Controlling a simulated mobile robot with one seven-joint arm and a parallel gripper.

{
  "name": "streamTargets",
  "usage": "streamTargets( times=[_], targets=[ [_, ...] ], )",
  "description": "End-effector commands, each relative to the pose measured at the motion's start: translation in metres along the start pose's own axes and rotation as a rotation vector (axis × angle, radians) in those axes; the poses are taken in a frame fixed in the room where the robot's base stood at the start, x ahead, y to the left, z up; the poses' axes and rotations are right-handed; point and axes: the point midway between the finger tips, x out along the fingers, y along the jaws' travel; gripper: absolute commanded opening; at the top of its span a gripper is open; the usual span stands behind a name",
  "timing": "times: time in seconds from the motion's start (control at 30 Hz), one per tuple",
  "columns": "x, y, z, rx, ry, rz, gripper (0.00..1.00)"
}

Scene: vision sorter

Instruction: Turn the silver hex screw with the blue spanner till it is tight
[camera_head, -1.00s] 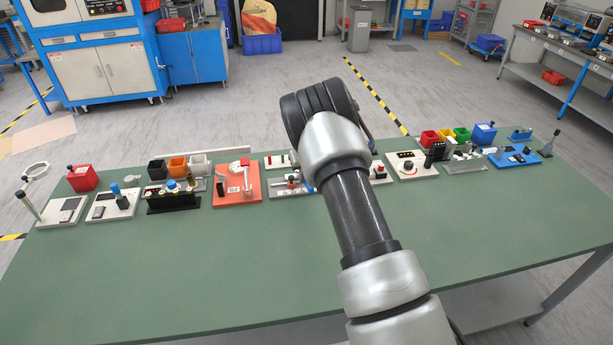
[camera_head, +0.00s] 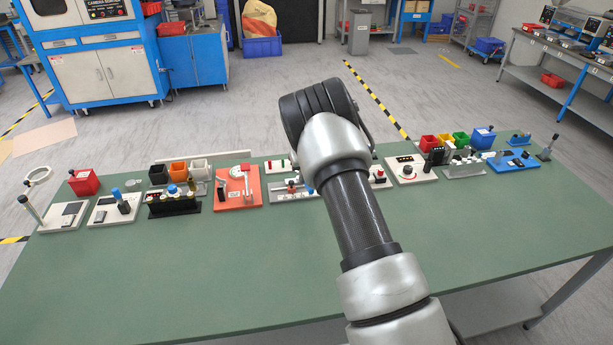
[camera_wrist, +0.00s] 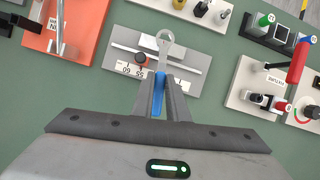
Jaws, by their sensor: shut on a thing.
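My gripper (camera_wrist: 163,92) is shut on the blue spanner (camera_wrist: 158,97) in the wrist view. The spanner's blue handle lies between the two dark fingers, and its silver ring end (camera_wrist: 164,37) points away from me. In that view the ring end is over or beside a grey plate (camera_wrist: 190,52) with a rail, a black knob and a white number scale. I cannot tell whether it touches anything. I cannot pick out the silver hex screw for sure in either view. In the head view my arm hides the gripper and spanner.
An orange plate (camera_head: 230,200) with a lever lies left of the grey plate. A white panel (camera_wrist: 243,90) with a red handle stands to the right in the wrist view. Several other fixtures line the bench's far side. The green bench top (camera_head: 200,275) nearer me is clear.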

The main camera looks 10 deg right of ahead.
Motion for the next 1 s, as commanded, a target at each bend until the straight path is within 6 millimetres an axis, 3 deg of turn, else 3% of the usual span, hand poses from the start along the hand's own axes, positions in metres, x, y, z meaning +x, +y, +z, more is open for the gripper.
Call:
streamTargets(
  times=[0.53, 1.0],
  targets=[
    [-0.042, 0.0, 0.018, -0.001, 0.0, 0.0, 0.0],
    [-0.044, 0.0, 0.015, -0.024, 0.0, 0.011, 0.0]
  ],
)
